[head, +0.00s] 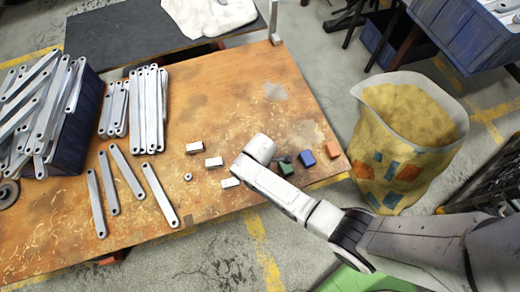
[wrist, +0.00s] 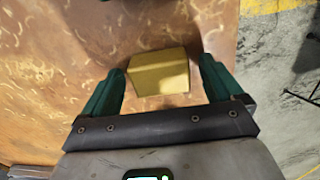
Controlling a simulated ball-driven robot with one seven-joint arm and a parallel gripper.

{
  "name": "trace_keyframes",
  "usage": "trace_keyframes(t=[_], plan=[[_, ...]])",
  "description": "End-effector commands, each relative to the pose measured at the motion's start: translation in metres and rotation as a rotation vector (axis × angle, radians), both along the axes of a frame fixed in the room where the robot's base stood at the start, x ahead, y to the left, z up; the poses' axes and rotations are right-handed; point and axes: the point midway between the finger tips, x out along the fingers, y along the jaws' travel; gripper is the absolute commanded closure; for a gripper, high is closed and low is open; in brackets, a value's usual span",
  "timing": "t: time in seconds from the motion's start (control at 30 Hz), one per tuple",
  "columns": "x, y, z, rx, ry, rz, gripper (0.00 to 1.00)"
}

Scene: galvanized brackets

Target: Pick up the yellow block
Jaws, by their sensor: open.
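A yellow block (wrist: 158,75) lies on the worn orange-brown tabletop in the wrist view. My gripper (wrist: 161,66) is open, with one teal finger to the left of the block and the other to its right. The block sits between the fingers, with a small gap showing on each side. In the head view my pale arm reaches over the table's front right part, and I cannot make out the yellow block there.
A blue block (head: 306,158) and an orange block (head: 333,149) sit near the table's right edge. Small white blocks (head: 214,162) and a metal nut (head: 188,176) lie left of my arm. Galvanized brackets (head: 150,110) cover the left side. A yellow sack (head: 405,170) stands right of the table.

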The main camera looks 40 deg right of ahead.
Motion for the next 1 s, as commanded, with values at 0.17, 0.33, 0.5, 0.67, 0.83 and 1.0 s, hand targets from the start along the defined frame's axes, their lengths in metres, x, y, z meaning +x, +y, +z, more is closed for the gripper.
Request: trace_keyframes(t=[0.17,0.33,0.5,0.67,0.83,1.0], plan=[[0.0001,-0.0002,-0.0037,0.001,-0.001,-0.001,0.06],[0.0000,-0.0001,-0.0034,0.001,0.000,-0.001,0.12],[-0.0001,-0.0001,-0.0034,0.000,0.000,-0.001,0.28],[-0.0001,-0.0001,-0.0033,0.000,0.000,0.000,0.44],[-0.0001,-0.0001,-0.0033,0.000,0.000,0.000,0.60],[0.0002,-0.0001,-0.0031,0.000,-0.001,0.000,0.67]])
